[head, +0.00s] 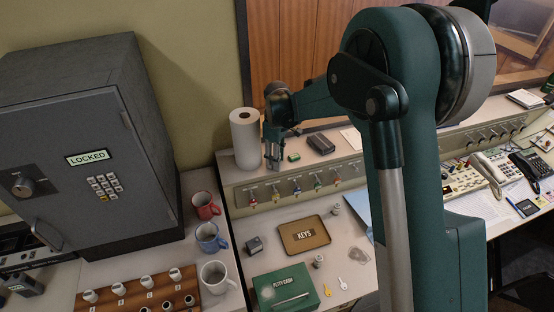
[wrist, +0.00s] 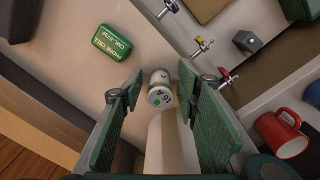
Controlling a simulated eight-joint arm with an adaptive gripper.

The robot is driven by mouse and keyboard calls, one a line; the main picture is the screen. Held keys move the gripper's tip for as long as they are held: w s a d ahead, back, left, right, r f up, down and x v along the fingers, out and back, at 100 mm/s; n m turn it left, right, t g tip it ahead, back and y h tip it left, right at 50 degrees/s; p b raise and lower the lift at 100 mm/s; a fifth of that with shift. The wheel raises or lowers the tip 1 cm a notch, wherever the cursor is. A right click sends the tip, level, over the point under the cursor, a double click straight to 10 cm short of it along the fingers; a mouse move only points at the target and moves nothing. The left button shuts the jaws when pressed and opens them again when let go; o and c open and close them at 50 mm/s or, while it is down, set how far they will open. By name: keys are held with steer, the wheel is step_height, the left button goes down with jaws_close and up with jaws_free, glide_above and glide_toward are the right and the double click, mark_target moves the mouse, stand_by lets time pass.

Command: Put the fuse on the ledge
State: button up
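The fuse (wrist: 160,96) is a small pale cylinder with an "8A" label and a green dot on its end. In the wrist view it appears to stand upright on the ledge (wrist: 165,55), between my gripper's fingers. My gripper (wrist: 162,82) is open, with a gap showing on each side of the fuse. In the head view my gripper (head: 275,163) points down at the left part of the ledge (head: 346,153), beside the paper roll; I cannot make out the fuse there.
The paper roll (head: 245,139) stands close left of my gripper. A green phone cell (head: 293,156) and a dark box (head: 320,144) lie to its right. Hooks line the ledge's front. Below are mugs (head: 206,205), a keys tray (head: 305,250) and two small metal cylinders (head: 335,209).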

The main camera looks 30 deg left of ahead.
steer(key=shift+r, duration=0.1)
stand_by(0.3)
step_height(320, 180, up, 12)
steer(key=shift+r, duration=0.1)
stand_by(0.6)
stand_by(0.5)
steer(key=shift+d, duration=0.1)
steer(key=shift+d+r, duration=0.2)
steer(key=s+d+r+m+t, duration=0.1)
steer(key=s+d+r+m, duration=0.3)
steer(key=d, duration=0.7)
steer(key=d+r+m+t+y, duration=0.1)
steer(key=d+r, duration=0.5)
steer(key=d, duration=0.6)
steer(key=s+d+r+m+t, duration=0.1)
steer(key=s+d+r+m, duration=0.3)
steer(key=d, duration=0.7)
steer(key=s+d+f+m+t, duration=0.2)
steer(key=s+d+m, duration=0.2)
steer(key=s+d, duration=0.6)
steer(key=s+d+f+m+t+h, duration=0.1)
steer(key=s+d+m, duration=0.4)
steer(key=s+d, duration=0.5)
steer(key=d+f+t, duration=0.1)
steer(key=d, duration=0.4)
steer(key=shift+s+d+f, duration=0.2)
steer(key=shift+s+d, duration=0.1)
steer(key=shift+d, duration=0.1)
